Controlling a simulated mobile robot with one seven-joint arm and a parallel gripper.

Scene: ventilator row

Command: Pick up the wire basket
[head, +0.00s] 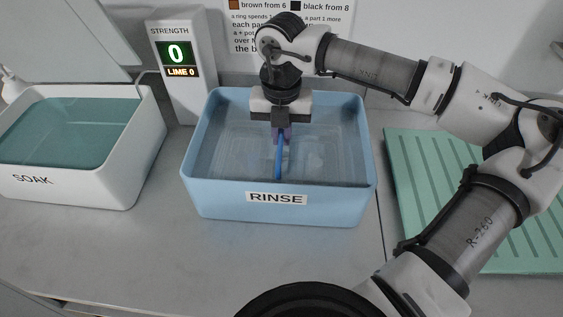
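My gripper (280,138) points straight down over the middle of the blue RINSE tub (225,197). A narrow blue bar (278,165) is at its fingertips and runs down into the tub. The bar looks like a handle seen edge-on. A faint pale outline of what may be the wire basket (245,160) shows in the water around it. The wires cannot be made out clearly. The fingers are close about the top of the bar, but whether they grip it cannot be told.
A white SOAK tub (130,165) with teal liquid stands at left. A white display post (190,90) behind reads STRENGTH 0, LIME 0. A green ribbed drain mat (415,185) lies at right, partly behind my arm. A printed sign (285,22) hangs at the back.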

